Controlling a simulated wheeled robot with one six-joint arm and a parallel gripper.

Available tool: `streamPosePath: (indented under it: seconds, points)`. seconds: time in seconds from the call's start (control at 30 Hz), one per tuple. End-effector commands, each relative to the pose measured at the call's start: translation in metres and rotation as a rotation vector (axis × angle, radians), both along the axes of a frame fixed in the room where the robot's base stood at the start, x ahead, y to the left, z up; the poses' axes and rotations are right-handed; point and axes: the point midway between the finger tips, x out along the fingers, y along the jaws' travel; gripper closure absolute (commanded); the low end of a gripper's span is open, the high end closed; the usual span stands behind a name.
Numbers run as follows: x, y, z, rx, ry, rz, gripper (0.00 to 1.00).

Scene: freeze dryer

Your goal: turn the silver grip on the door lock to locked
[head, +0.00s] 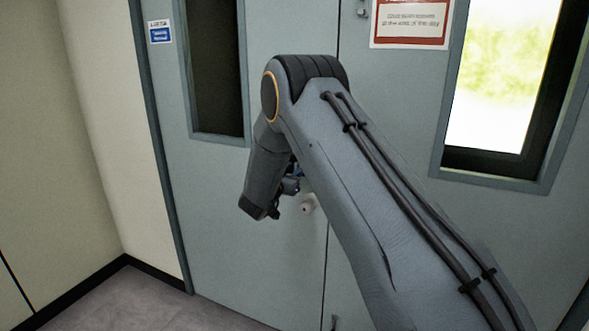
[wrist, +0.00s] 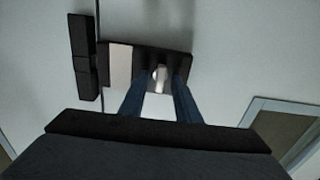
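The silver grip (wrist: 160,74) shows in the wrist view as a small bright piece on the dark plate of the door lock (wrist: 182,60). My gripper (wrist: 162,84) is open, with one blue finger on each side of the grip. The fingertips reach over the lock plate, and a small gap seems to show on both sides of the grip. Whether either finger touches it I cannot tell. In the head view my arm hides the lock, and only a little of my gripper shows near the door.
A pale rectangular piece (wrist: 118,66) and a dark block (wrist: 82,56) sit left of the grip, by the door seam. The floor (head: 150,304) at lower left is clear.

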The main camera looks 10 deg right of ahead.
Motion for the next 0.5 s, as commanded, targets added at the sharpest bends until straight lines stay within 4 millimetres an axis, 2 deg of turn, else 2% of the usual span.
streamPosePath:
  seconds: [0.23, 0.4, 0.5]
  points:
    - [0.0007, -0.0003, 0.0001, 0.000, 0.000, 0.001, 0.72]
    - [0.0006, -0.0002, 0.0003, 0.000, 0.000, 0.001, 1.00]
    - [0.0006, -0.0002, 0.0003, 0.000, 0.000, 0.001, 1.00]
